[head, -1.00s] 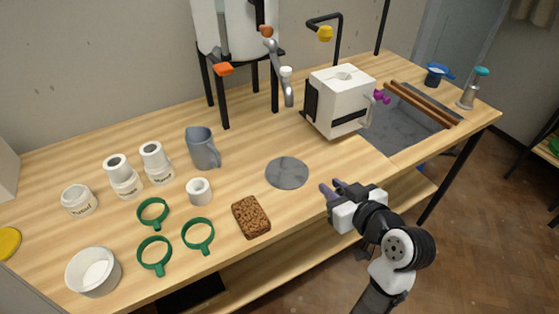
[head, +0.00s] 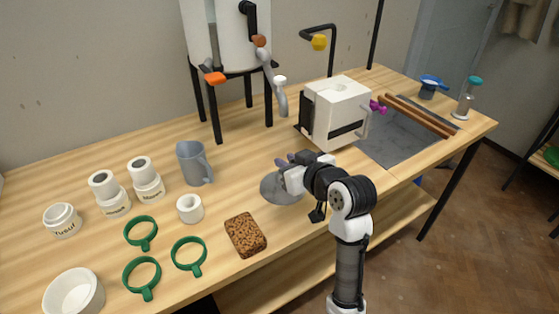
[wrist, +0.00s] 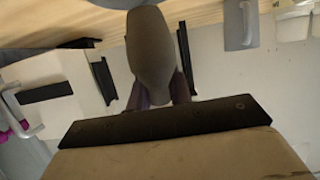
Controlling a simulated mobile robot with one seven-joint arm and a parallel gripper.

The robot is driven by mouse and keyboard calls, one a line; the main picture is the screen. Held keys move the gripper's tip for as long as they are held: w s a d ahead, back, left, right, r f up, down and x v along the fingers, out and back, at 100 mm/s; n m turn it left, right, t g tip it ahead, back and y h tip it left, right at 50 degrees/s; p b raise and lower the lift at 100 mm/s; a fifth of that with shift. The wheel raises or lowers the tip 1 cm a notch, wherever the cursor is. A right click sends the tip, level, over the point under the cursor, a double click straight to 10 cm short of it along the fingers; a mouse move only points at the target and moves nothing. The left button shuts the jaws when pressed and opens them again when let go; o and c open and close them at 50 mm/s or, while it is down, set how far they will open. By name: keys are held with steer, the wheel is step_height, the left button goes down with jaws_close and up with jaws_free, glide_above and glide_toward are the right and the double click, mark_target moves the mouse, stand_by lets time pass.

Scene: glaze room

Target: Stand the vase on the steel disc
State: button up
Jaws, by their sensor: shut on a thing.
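The steel disc (head: 272,190) is a flat grey round on the wooden table, left of the white kiln-like box. My gripper (head: 283,163) is at the disc, its body covering the disc's right part. In the wrist view a dull grey-brown vase (wrist: 152,55) sits between the purple fingers (wrist: 160,92), which are shut on it. In the head view the vase is hidden or hard to make out. I cannot tell whether its base touches the disc.
The white box (head: 337,110) stands close behind my gripper. A black-legged stand (head: 215,115) is behind.

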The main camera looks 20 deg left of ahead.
steer(key=shift+w+a+f+p, duration=0.25)
steer(key=shift+w+a+f, duration=0.4)
steer(key=shift+a+f, duration=0.25)
steer(key=shift+w+a+f+p, duration=0.2)
steer(key=shift+w+a+f, duration=0.4)
steer(key=shift+a+f, duration=0.2)
steer(key=o, duration=0.9)
steer(key=shift+d, duration=0.1)
steer(key=b+v, duration=0.2)
steer(key=v, duration=1)
